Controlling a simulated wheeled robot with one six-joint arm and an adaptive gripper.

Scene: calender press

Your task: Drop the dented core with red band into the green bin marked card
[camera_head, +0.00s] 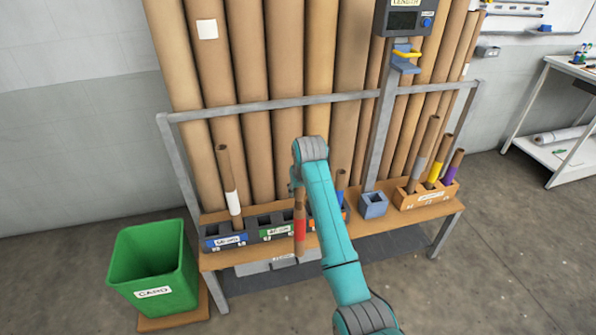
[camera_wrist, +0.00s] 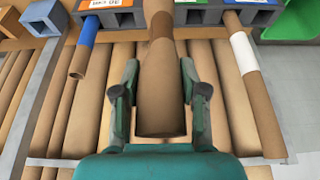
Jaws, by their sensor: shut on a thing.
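The core with a red band (camera_head: 299,229) hangs nearly upright in front of the bench in the head view. In the wrist view this brown core (camera_wrist: 160,95) lies between the two fingers. My gripper (camera_head: 297,190) is shut on its upper part; the fingers also show in the wrist view (camera_wrist: 160,104). I cannot tell if its lower end is clear of the bench blocks. A dent is not clear to see.
A core with a white band (camera_head: 234,203) stands in the blue-labelled block (camera_head: 222,241), between gripper and bin. A blue-banded core (camera_head: 340,183) stands right of my arm. Several cores stand in an orange block (camera_head: 424,197). Tall tubes and a grey rail (camera_head: 270,104) stand behind.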

